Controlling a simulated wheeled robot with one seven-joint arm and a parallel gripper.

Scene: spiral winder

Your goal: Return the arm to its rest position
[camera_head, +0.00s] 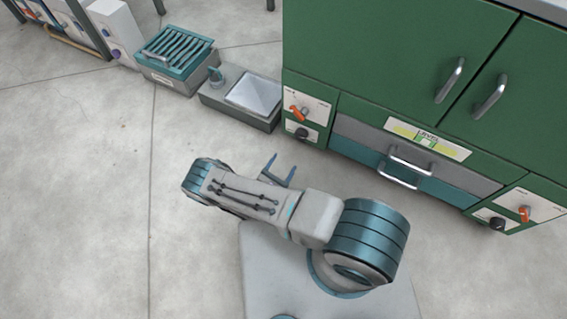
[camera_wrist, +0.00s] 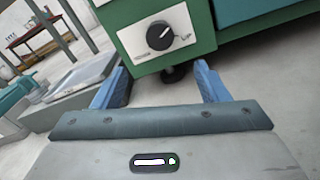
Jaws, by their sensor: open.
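My gripper (camera_head: 280,170) shows in the head view just beyond my arm, over the floor in front of the green cabinet. Its two blue fingers are apart with nothing between them. In the wrist view my gripper (camera_wrist: 160,86) is open, its fingers pointing toward the lower corner of the green cabinet. My arm is bent low over my base, with its elbow out to the left.
The green cabinet (camera_head: 390,60) has door handles, a drawer (camera_head: 430,180), and knobs, including a black knob (camera_wrist: 160,35). A grey box (camera_head: 240,95) and a teal-topped slatted box (camera_head: 175,58) stand left of it. The floor (camera_head: 80,200) at left is clear.

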